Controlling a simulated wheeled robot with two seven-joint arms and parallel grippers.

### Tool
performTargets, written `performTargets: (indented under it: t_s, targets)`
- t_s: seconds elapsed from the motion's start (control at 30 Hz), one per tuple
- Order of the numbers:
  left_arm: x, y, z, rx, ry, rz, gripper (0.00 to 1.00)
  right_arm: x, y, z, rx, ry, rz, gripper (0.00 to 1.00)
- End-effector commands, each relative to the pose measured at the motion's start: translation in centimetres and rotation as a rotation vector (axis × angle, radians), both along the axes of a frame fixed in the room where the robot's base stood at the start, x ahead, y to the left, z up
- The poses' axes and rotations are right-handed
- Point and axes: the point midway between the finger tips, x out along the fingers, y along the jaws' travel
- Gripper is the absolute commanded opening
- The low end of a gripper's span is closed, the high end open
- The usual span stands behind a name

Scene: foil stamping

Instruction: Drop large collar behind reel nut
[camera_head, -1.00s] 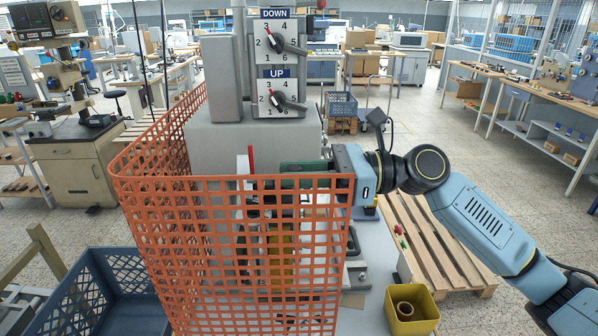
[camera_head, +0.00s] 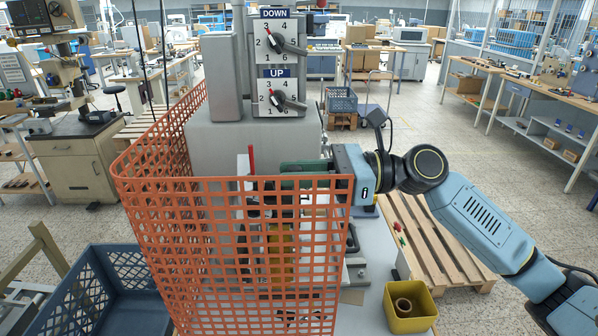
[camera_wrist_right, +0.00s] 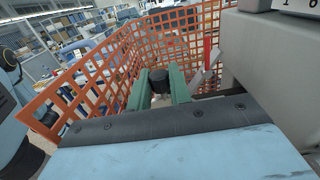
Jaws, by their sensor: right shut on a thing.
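My right gripper (camera_head: 287,176) reaches in from the right, over the machine behind the orange mesh guard. Its green fingers are shut on a dark round piece (camera_wrist_right: 159,80), which shows between them in the right wrist view. I cannot tell whether this piece is the large collar or the reel nut, nor whether it is clear of the machine. A brown ring (camera_head: 403,305), collar-like, lies in the yellow bin (camera_head: 425,316). The mesh hides much of the area below my fingers. My left gripper is not in view.
The orange mesh guard (camera_head: 160,184) stands around the front and left of the grey machine (camera_head: 215,150). A red lever (camera_head: 251,160) rises close to my fingers. A blue crate (camera_head: 120,285) is at lower left. A wooden pallet (camera_head: 435,240) lies on the floor at right.

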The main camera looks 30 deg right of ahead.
Motion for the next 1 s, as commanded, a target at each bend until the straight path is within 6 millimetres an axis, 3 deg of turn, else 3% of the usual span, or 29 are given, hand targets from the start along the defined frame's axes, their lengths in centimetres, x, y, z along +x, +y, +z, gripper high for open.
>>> performTargets:
  t_s: [0.37,1.0]
  targets:
    - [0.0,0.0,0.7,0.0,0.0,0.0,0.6,0.0,0.0,0.1,0.001,0.0,0.0,0.0]
    - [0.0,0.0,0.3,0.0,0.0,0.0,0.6,0.0,0.0,-0.9,0.001,0.0,0.0,0.0]
